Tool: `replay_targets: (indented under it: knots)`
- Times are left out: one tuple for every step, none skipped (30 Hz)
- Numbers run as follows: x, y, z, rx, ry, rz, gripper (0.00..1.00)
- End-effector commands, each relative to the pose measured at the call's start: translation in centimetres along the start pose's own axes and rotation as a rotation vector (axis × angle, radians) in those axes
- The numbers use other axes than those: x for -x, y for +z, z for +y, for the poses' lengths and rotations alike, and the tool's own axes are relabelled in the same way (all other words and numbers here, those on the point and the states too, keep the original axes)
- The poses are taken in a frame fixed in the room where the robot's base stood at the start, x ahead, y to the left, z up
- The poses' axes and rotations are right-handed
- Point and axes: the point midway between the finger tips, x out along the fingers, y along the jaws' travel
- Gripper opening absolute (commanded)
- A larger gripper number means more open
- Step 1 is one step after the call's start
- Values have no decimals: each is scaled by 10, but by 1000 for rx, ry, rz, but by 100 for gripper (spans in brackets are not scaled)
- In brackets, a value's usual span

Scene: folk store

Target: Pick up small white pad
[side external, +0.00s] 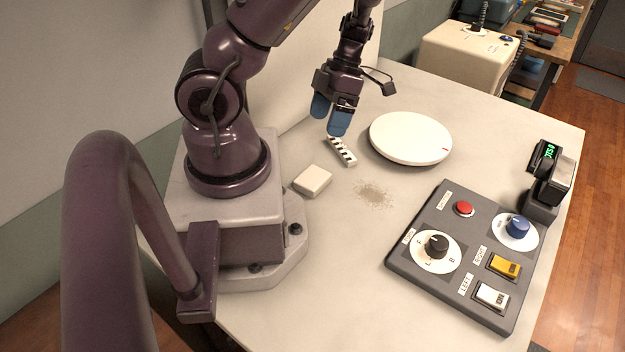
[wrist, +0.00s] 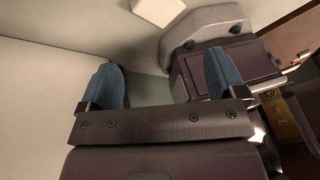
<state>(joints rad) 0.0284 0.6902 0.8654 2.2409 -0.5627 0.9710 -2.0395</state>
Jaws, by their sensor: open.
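The small white pad (side external: 313,180) lies flat on the table beside my base. In the wrist view a white block that looks like the pad (wrist: 158,10) is at the top edge, partly cut off, beyond the fingertips. My gripper (side external: 330,116) is above the table, behind and slightly right of the pad in the side view, apart from it. Its two blue fingers are spread with nothing between them, as the wrist view also shows (wrist: 162,75).
A black-and-white striped strip (side external: 341,151) lies near my gripper. A round white disc (side external: 410,138) is to its right. Brown crumbs (side external: 374,194) lie right of the pad. A grey control panel (side external: 455,268) and a digital display device (side external: 551,180) stand further right.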

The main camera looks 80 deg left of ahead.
Motion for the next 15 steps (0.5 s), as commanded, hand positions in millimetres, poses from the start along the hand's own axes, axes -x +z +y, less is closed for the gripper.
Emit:
replay_targets:
  knots:
    - [2,2,4,141,1,-13,89]
    - [3,4,5,221,-3,-25,89]
    - [5,6,5,315,-11,-39,89]
    - [5,7,4,375,-16,-44,89]
    - [6,8,4,428,-22,-47,89]
    - [6,9,3,490,-28,-50,89]
    - [6,9,3,529,-31,-51,89]
    - [6,9,2,560,-33,-50,89]
    - [6,9,2,592,-34,-49,89]
    - [5,9,2,610,-34,-48,89]
    - [4,9,2,623,-35,-48,89]
    - [1,9,2,635,-35,-47,89]
    - [-2,9,2,639,-34,-46,89]
    - [-6,9,2,641,-35,-45,89]
    - [-14,9,2,641,-35,-43,89]
